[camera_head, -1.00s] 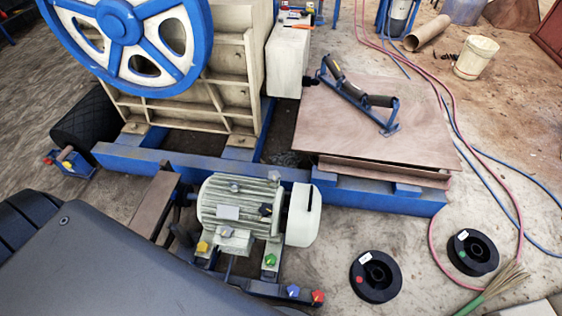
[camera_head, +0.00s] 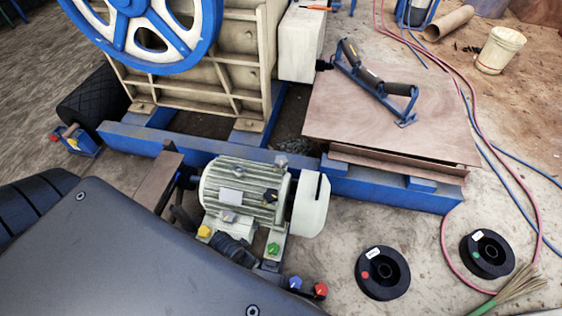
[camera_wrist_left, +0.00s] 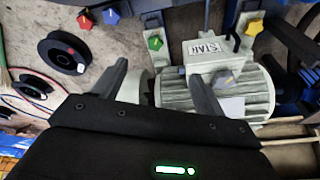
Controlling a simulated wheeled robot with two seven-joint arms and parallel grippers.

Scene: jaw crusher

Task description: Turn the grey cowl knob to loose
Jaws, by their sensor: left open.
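The grey ribbed motor (camera_head: 243,185) has a pale cowl (camera_head: 311,204) on its right end. Another greyish knob (camera_head: 272,166) is at the top right by the cowl. I cannot tell which one is the cowl knob, nor read its setting. My left gripper (camera_wrist_left: 157,70) is open and empty, its fingers over the motor's front side, apart from the knobs as far as I see. In the head view its dark body (camera_head: 236,250) partly hides the motor's front. My right gripper is out of view.
Two black spools (camera_head: 383,273) lie on the floor at right. A blue frame beam (camera_head: 390,190) runs behind.

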